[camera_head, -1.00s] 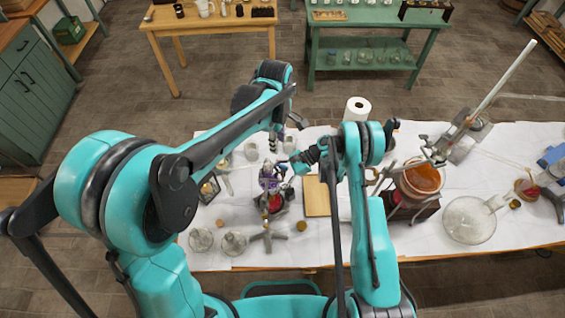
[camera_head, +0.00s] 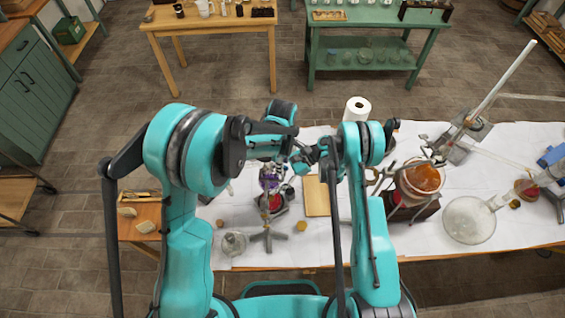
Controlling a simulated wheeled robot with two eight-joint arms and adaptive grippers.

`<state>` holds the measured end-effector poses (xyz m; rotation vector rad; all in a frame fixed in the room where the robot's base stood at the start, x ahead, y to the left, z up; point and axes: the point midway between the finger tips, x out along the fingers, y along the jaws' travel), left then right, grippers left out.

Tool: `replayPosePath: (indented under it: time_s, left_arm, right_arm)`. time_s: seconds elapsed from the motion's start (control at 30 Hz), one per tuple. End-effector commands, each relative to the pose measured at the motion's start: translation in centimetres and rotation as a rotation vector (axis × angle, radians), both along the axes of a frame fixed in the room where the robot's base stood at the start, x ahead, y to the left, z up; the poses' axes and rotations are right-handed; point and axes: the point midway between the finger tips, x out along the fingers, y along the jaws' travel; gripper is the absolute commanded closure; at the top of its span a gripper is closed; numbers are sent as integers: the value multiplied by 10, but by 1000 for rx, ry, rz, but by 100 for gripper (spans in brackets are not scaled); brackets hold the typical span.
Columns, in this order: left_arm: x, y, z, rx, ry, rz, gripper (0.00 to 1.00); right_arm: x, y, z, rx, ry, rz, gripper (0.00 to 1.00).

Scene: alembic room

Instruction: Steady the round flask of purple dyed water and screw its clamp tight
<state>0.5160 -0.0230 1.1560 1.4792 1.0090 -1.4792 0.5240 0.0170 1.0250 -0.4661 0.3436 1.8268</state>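The round flask of purple dyed water (camera_head: 270,182) is held up on a stand on the white-covered bench, above a dark burner-like piece with a red part (camera_head: 272,203). Its clamp is too small and too covered to make out. My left gripper (camera_head: 268,160) is just above and behind the flask, partly covered by my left arm; I cannot tell whether its fingers touch the neck. My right gripper (camera_head: 297,166) points left close to the flask's upper right side. The finger gaps of both grippers are too small to read.
An empty glass flask (camera_head: 234,243) stands in front on the left. A wooden board (camera_head: 317,196) lies right of the stand.

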Motion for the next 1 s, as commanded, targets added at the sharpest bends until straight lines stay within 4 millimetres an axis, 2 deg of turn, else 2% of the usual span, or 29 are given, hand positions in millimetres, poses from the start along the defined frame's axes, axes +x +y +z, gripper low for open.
replayPosePath:
  time_s: [0.27,0.37,0.4,0.63,0.9,1.0]
  left_arm:
    - [0,0,-1,0,0,0,69]
    - [0,0,-1,0,0,0,95]
    - [0,0,-1,0,0,0,100]
    - [0,0,-1,0,0,-18,100]
    - [1,0,-2,0,0,-247,100]
    - [1,-1,-2,0,0,-280,100]
  right_arm:
    - [0,0,0,-1,0,0,49]
    - [0,0,0,-1,0,0,49]
    - [0,0,0,-1,0,0,49]
    - [0,0,0,-1,0,0,49]
    - [0,0,0,-1,0,0,49]
    - [0,0,0,0,0,0,49]
